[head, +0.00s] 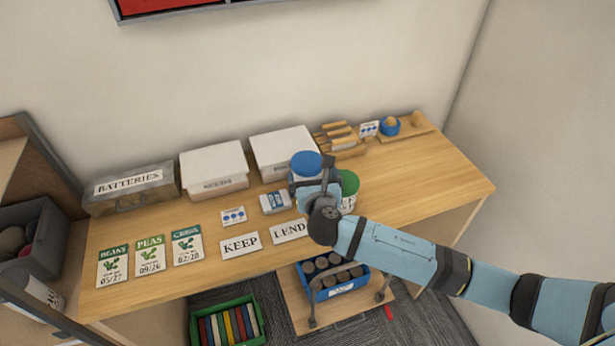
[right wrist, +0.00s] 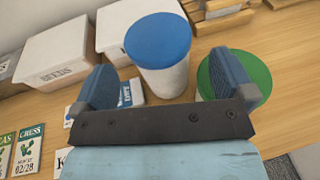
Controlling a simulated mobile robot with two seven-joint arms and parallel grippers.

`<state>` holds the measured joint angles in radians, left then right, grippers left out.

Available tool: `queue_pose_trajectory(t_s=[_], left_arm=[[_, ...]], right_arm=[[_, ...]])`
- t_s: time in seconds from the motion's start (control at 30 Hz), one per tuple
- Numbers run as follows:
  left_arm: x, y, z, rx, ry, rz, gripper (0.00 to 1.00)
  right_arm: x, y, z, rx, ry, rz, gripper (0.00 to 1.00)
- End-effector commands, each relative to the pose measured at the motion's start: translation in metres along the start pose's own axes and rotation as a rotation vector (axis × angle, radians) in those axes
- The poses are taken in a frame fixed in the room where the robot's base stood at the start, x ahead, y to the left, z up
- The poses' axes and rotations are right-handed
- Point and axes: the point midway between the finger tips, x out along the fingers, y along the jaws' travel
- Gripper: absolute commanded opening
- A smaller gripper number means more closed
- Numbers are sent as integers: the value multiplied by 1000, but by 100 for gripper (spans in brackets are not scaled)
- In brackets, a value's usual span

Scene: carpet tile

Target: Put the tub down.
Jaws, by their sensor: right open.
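A white tub with a blue lid (head: 305,163) stands upright on the wooden worktop (head: 440,175), in front of the right white box. It also shows in the right wrist view (right wrist: 160,45), beyond and between my fingers. My right gripper (head: 313,180) is open and empty, with its fingers on the near side of this tub. I cannot tell whether a finger touches it. A second tub with a green lid (head: 348,182) stands just to the right. In the right wrist view, my right finger partly covers the green lid (right wrist: 262,78). My left gripper is not in view.
White boxes (head: 214,165) and a batteries box (head: 130,192) line the wall. A small blue-and-white packet (head: 275,202) lies left of the gripper. KEEP (head: 240,244) and LEND (head: 289,231) cards lie in front.

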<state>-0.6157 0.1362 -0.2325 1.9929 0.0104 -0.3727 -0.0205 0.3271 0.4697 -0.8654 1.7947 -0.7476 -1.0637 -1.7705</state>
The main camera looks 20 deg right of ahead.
Motion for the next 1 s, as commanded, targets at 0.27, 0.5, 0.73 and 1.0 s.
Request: queue_pose_trajectory(t_s=[0.27, 0.5, 0.73, 1.0], left_arm=[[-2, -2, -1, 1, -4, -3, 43], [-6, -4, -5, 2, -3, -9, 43], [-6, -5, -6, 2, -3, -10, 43], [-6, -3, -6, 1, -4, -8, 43]], right_arm=[[23, 2, 1, 2, 0, 1, 100], [58, 4, 0, 1, -1, 0, 100], [66, 4, -2, 0, 0, 1, 100], [66, 4, -1, 1, 0, 1, 63]])
